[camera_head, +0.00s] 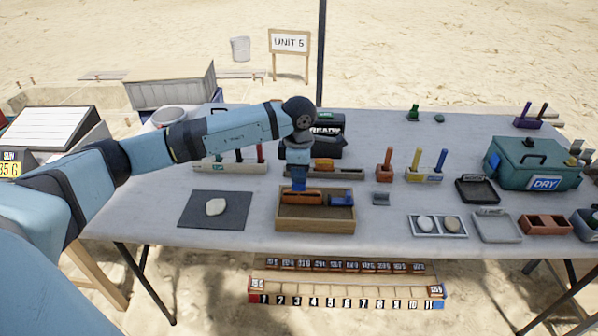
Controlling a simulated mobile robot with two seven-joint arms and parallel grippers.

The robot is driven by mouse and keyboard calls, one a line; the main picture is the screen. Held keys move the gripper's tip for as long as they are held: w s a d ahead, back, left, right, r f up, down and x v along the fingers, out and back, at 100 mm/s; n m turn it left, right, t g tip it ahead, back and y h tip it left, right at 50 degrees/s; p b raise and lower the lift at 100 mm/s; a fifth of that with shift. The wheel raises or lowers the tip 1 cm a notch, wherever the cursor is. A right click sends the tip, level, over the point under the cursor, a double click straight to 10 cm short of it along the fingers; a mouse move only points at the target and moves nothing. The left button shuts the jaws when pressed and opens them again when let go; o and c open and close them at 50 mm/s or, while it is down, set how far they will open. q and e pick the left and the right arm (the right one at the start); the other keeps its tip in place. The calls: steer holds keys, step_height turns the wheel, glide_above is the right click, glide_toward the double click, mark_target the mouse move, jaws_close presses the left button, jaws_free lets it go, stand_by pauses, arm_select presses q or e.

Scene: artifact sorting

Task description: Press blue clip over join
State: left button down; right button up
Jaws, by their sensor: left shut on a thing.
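My left gripper (298,172) points down over the wooden tray and is shut on the blue clip (298,184). The clip sits just above or against an orange piece (302,197) in the tray; I cannot tell whether they touch. A dark blue piece (341,199) lies to the right of the orange one in the same wooden tray (315,224). The join itself is too small to make out and is partly hidden by the clip. My right gripper is not in view.
A dark mat (238,222) with a pale stone (215,207) lies left of the tray. A small grey block (381,199) lies to its right. Behind stand a rack with a long slotted bar (345,173) and a black READY box (328,148). A teal DRY box (510,176) stands farther right.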

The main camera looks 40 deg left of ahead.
arm_select(q)
steer(key=shift+f+b, duration=0.65)
steer(key=shift+f, duration=0.3)
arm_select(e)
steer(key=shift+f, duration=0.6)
arm_select(q)
steer(key=shift+f+b, duration=0.4)
steer(key=shift+f, duration=0.2)
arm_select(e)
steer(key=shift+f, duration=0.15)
arm_select(q)
steer(key=c, duration=1.1)
jaws_free()
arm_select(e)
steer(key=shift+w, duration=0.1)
arm_select(q)
steer(key=shift+r, duration=0.3)
step_height(320, 180, up, 13)
steer(key=shift+r+p, duration=0.1)
steer(key=shift+p, duration=0.6)
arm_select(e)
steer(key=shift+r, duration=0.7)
arm_select(q)
steer(key=shift+d, duration=0.1)
